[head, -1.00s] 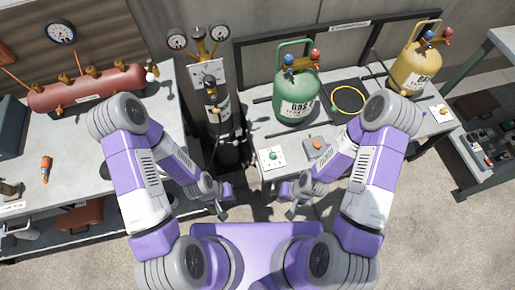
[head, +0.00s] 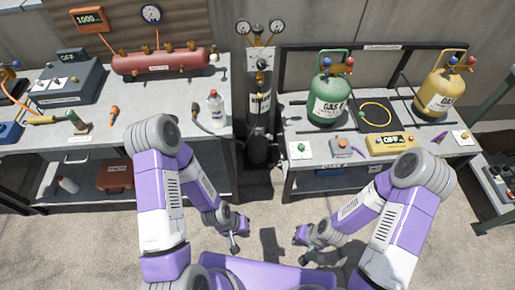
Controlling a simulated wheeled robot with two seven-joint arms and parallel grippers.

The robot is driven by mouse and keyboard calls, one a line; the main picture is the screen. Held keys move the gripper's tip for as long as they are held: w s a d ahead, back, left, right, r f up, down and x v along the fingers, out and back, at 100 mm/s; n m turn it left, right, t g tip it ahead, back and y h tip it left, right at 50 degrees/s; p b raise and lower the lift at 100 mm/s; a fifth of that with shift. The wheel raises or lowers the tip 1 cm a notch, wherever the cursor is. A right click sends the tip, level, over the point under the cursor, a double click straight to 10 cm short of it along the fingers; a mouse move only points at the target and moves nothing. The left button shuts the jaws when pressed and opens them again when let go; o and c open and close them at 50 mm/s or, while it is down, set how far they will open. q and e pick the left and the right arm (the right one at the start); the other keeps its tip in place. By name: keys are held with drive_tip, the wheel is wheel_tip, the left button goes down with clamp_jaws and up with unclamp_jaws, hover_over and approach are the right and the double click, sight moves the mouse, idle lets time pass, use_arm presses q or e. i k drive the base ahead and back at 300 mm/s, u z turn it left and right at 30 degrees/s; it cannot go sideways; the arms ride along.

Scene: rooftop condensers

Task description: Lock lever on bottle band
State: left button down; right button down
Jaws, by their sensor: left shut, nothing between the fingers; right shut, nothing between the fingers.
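The tall dark gas bottle (head: 258,146) stands upright in the gap between two benches, with a pale label on its front. A grey plate or bracket (head: 259,62) stands above it, with two round gauges on top. The band and its lever are too small to make out clearly. My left gripper (head: 235,240) is shut and empty, low in front of the bottle and a little to its left. My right gripper (head: 302,240) is shut and empty, low and to the right of the bottle. Neither touches the bottle.
The left bench (head: 190,112) holds a red manifold (head: 160,63), a white bottle (head: 215,108) and a grey box. The right bench (head: 310,170) holds a green cylinder (head: 327,102), a yellow cylinder (head: 436,100) and a yellow OFF box (head: 390,144). Floor before the bottle is clear.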

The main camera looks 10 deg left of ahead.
sight(268, 136)
drive_tip(key=u, duration=0.9)
drive_tip(key=i, duration=1)
